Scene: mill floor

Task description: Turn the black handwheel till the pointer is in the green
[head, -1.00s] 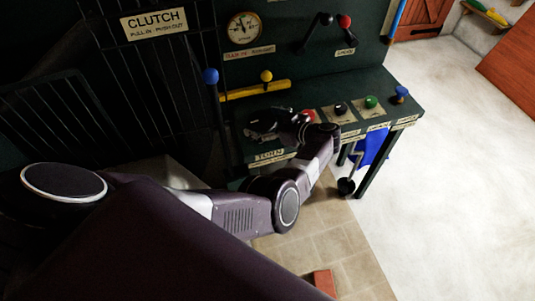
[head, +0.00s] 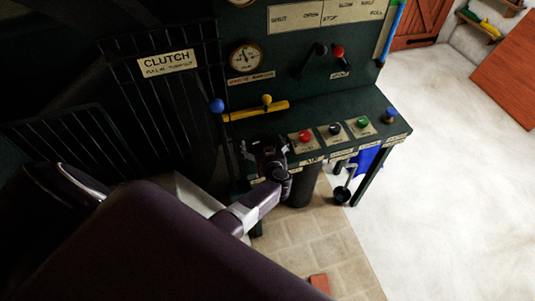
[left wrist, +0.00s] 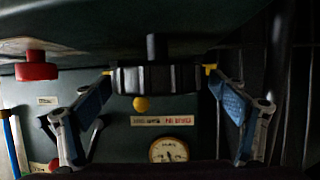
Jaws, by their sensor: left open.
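The black handwheel (left wrist: 157,78) is in the middle of the left wrist view, seen edge-on with a dark shaft above it. My left gripper (left wrist: 157,72) is open, one blue-padded finger on each side of the wheel. Its yellow tips are close to the rim; I cannot tell whether they touch it. In the head view my left gripper (head: 267,150) is over the front left of the green bench and hides the wheel. The round gauge (head: 246,57) is on the panel behind; its pointer and coloured bands are too small to read. It also shows in the left wrist view (left wrist: 169,151).
Red (head: 304,136), black (head: 335,129) and green (head: 362,122) buttons stand right of my gripper on the bench. A blue-knobbed lever (head: 217,105) stands left of it. A yellow knob (head: 267,99) is behind. A crank (head: 342,194) hangs below the bench. The floor at right is clear.

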